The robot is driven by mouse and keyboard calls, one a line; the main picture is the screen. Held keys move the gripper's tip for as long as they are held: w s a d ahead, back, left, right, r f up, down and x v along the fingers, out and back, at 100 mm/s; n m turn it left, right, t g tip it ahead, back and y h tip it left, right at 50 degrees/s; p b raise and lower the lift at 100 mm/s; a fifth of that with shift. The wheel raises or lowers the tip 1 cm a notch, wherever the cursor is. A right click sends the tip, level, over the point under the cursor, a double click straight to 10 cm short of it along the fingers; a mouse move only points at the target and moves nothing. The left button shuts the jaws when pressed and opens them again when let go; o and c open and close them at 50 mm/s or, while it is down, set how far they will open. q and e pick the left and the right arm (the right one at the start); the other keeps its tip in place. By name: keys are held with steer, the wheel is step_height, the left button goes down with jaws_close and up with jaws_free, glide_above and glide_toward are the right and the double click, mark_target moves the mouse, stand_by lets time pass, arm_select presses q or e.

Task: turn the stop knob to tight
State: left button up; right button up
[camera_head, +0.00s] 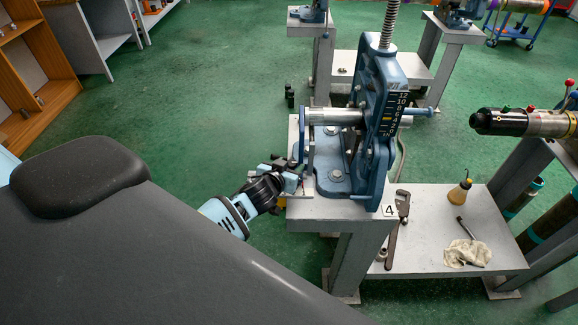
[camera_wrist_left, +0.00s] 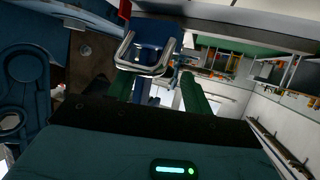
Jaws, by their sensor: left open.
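My left gripper (camera_head: 290,167) is open at the near left edge of the vise's base, close to small metal parts there. In the left wrist view, its two dark green fingers (camera_wrist_left: 158,92) point toward a blue part (camera_wrist_left: 153,32) with a bent metal bar around it. I cannot tell for sure whether this is the stop knob, or whether the fingers touch it. My right gripper is not in view.
A lower grey shelf (camera_head: 425,261) holds a wrench (camera_head: 398,228), an oil can (camera_head: 459,192) and a white rag (camera_head: 466,253). A black-ended tool (camera_head: 500,122) is at the right. Other vise stands are behind. Green floor is free at the left.

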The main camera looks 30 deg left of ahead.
arm_select(q)
steer(key=c, duration=0.9)
